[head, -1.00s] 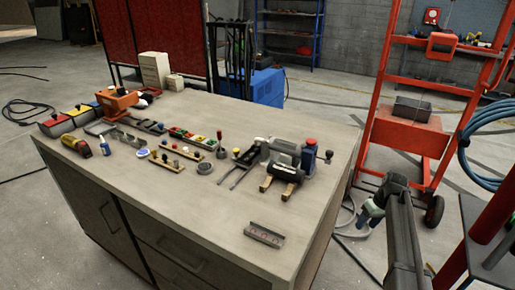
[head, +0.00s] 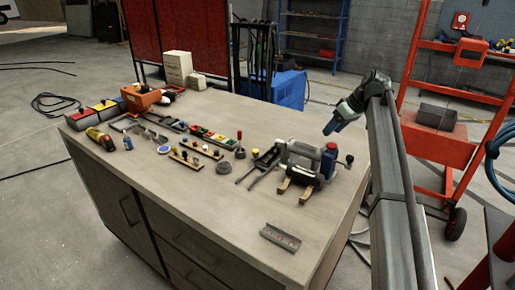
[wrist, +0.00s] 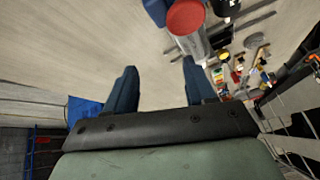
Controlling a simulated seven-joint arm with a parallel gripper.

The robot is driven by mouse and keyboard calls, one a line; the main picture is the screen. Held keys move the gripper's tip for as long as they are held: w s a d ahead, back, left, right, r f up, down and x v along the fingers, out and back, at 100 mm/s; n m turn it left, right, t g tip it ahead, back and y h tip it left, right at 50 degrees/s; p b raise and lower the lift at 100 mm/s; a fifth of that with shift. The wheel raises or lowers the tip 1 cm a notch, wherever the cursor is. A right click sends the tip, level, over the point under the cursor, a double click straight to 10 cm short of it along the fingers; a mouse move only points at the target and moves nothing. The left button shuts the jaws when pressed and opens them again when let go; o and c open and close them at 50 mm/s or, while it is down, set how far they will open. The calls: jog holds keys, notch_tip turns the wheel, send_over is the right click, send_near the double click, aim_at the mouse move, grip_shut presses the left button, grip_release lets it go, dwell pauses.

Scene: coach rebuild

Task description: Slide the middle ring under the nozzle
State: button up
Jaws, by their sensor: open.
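My gripper (head: 332,122) is raised over the right back edge of the workbench, behind the grey machine. In the wrist view its two blue fingers (wrist: 160,88) stand apart with nothing between them. The grey machine (head: 302,152) has a blue part with a red cap (head: 329,158) at its right end; a red cap also shows in the wrist view (wrist: 187,16). I cannot make out which part is the nozzle. A short grey channel (head: 281,237) lies at the bench's front right with small round marks in it. I cannot tell whether these are rings.
An orange tool (head: 140,97) stands at the back left. The front of the bench is mostly clear.

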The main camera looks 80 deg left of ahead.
aim_at(256, 150)
jog(key=s+a+r+n+h, duration=0.1)
jog(key=s+a+n, duration=0.15)
jog(key=s, duration=0.85)
jog(key=s+a+r+n, duration=0.1)
jog(key=s+a+n, duration=0.15)
jog(key=s, duration=0.75)
jog(key=shift+m+t, duration=0.3)
jog(key=shift+m, duration=0.2)
jog(key=x, duration=1.4)
jog(key=shift+a, duration=0.1)
grip_shut()
